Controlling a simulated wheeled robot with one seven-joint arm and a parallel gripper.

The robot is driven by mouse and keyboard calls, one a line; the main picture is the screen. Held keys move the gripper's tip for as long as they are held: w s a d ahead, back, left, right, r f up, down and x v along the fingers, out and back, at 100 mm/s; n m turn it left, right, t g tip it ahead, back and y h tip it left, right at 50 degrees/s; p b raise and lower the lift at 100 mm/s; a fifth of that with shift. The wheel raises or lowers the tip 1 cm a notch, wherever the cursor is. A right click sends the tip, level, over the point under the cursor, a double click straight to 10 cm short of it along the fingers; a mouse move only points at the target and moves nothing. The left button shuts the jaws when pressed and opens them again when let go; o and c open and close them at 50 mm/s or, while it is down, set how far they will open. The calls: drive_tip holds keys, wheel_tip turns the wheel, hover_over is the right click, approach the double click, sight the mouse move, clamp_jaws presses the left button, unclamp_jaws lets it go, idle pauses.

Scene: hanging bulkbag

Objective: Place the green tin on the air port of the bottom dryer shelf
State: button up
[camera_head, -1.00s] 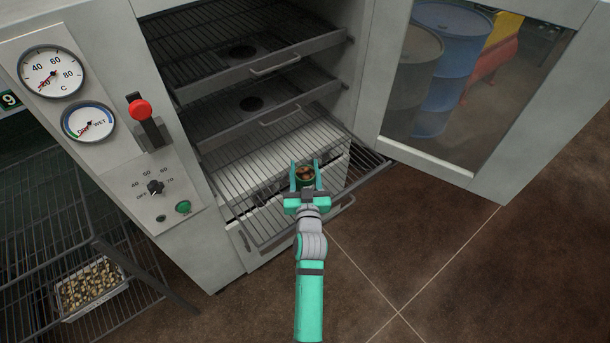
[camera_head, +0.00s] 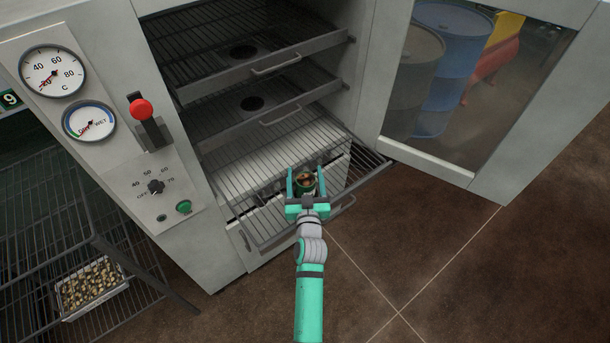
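The green tin (camera_head: 306,184) is a small open-topped can with brownish contents, upright over the front part of the bottom dryer shelf (camera_head: 240,165). That shelf is a pulled-out wire rack with a pale surface beneath. My gripper (camera_head: 305,177) reaches in from the front, with one finger on each side of the tin. The fingers are spread with a slight gap to the tin, so the gripper looks open around it. The tin's base and whatever lies under it are hidden by the gripper. I cannot see an air port on the bottom shelf.
Two shelves above, the middle (camera_head: 215,125) and the top (camera_head: 200,75), each show a dark round port. The open glass door (camera_head: 480,80) stands to the right. The control panel (camera_head: 100,120) is on the left. A wire rack with a tray (camera_head: 90,287) stands lower left.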

sight(307, 192)
drive_tip(key=shift+r, duration=0.1)
drive_tip(key=shift+s+d, duration=0.1)
drive_tip(key=shift+s, duration=0.05)
drive_tip(key=s, duration=1.1)
drive_tip(key=shift+s+d, duration=0.2)
drive_tip(key=shift+s, duration=0.15)
